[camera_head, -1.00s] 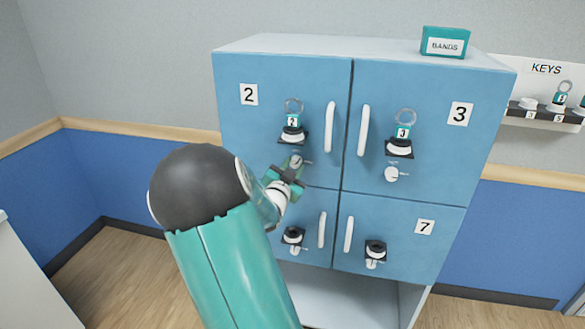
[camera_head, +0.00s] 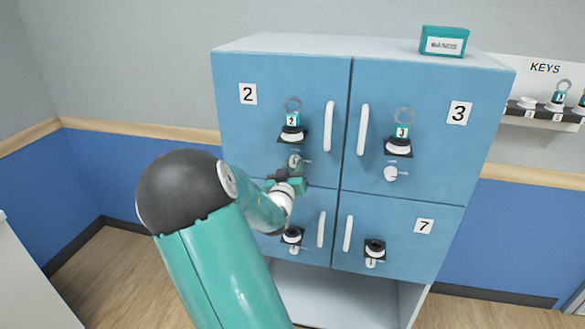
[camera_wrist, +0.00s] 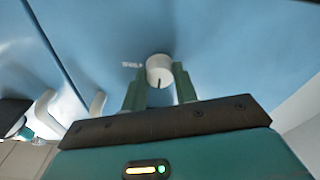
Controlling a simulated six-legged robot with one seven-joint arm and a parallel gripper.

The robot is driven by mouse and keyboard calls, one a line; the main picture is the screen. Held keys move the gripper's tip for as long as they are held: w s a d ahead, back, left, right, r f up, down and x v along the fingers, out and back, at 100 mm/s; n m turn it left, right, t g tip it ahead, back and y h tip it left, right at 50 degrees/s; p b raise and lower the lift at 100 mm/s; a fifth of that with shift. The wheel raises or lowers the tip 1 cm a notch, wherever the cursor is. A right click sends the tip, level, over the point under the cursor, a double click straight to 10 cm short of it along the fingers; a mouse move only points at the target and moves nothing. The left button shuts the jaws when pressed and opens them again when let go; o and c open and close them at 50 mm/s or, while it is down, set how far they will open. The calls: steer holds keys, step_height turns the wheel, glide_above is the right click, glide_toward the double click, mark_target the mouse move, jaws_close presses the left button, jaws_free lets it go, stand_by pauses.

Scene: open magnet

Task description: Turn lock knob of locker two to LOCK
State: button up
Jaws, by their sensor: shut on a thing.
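Locker two's blue door (camera_head: 235,135) is closed, with a "2" label at its upper left. Its white lock knob (camera_head: 295,160) is below the black key holder (camera_head: 292,134), which has key tag 2 in it. My gripper (camera_head: 288,175) is at the knob from below. In the wrist view, the knob (camera_wrist: 160,69) is between the two green fingers of my gripper (camera_wrist: 158,82), which are shut on its sides. A dark mark shows on the knob's face, and small lettering beside it is too blurred to read.
Locker three (camera_head: 440,150) is to the right, with its own key and knob. White door handles (camera_head: 329,126) stick out near my gripper. A "BANDS" box (camera_head: 444,41) sits on top, and a key shelf (camera_head: 540,115) hangs at right.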

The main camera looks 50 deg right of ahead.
steer(key=shift+n, duration=0.3)
steer(key=o, duration=1)
steer(key=v, duration=1.4)
steer(key=shift+d, duration=0.1)
steer(key=shift+w, duration=0.1)
